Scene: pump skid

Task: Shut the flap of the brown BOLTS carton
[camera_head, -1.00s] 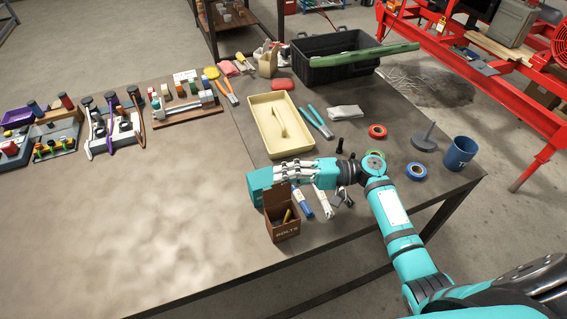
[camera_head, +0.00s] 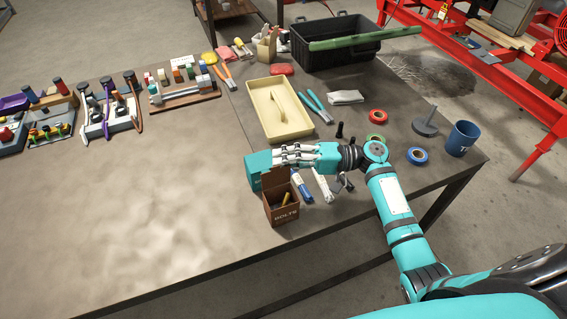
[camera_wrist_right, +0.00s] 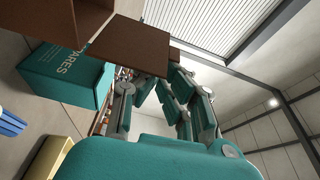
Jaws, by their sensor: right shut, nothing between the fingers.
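The brown BOLTS carton (camera_head: 283,211) stands near the table's front edge with its top open and a yellowish item inside. Its flap (camera_head: 275,179) stands up at the back. In the right wrist view the flap (camera_wrist_right: 131,46) and the carton (camera_wrist_right: 60,17) are at the top. My right gripper (camera_head: 277,156) is shut and empty just behind the flap, level with its upper edge. In the wrist view its fingers (camera_wrist_right: 162,82) appear close to the flap; I cannot tell whether they touch. My left gripper is not in view.
A teal SPARES carton (camera_wrist_right: 63,78) is close beside the fingers; it also shows in the head view (camera_head: 257,164). A blue marker-like item (camera_head: 301,188) lies right of the BOLTS carton. A cream tray (camera_head: 279,111) is behind. The table's left front is clear.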

